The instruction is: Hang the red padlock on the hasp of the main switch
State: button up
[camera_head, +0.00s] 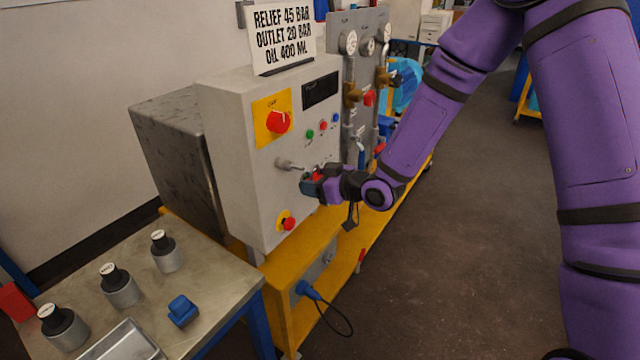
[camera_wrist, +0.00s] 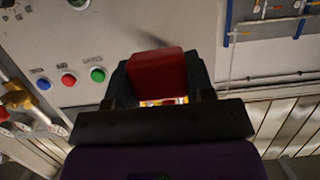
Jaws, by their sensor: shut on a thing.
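The red padlock (camera_head: 317,173) is mostly hidden between the fingers of my gripper (camera_head: 311,182). In the wrist view the red padlock body (camera_wrist: 157,70) sits between both dark fingers of my gripper (camera_wrist: 158,82), which is shut on it. I cannot make out its shackle. The main switch (camera_head: 278,121) is a red knob on a yellow plate on the grey cabinet's front. Below it a metal hasp (camera_head: 287,164) sticks out of the panel. My gripper is just right of and slightly below the hasp; I cannot tell whether the padlock touches it.
The cabinet (camera_head: 235,185) also carries small coloured buttons and a red emergency knob (camera_head: 289,223) below my gripper. A gauge panel (camera_head: 359,60) with valves stands to the right. A table (camera_head: 215,268) at lower left holds several grey weights and a blue object (camera_head: 183,311).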

jog(key=shift+x, duration=2.55)
jog(key=shift+r, duration=0.15)
jog(key=o, duration=1)
jog(key=shift+d, duration=0.1)
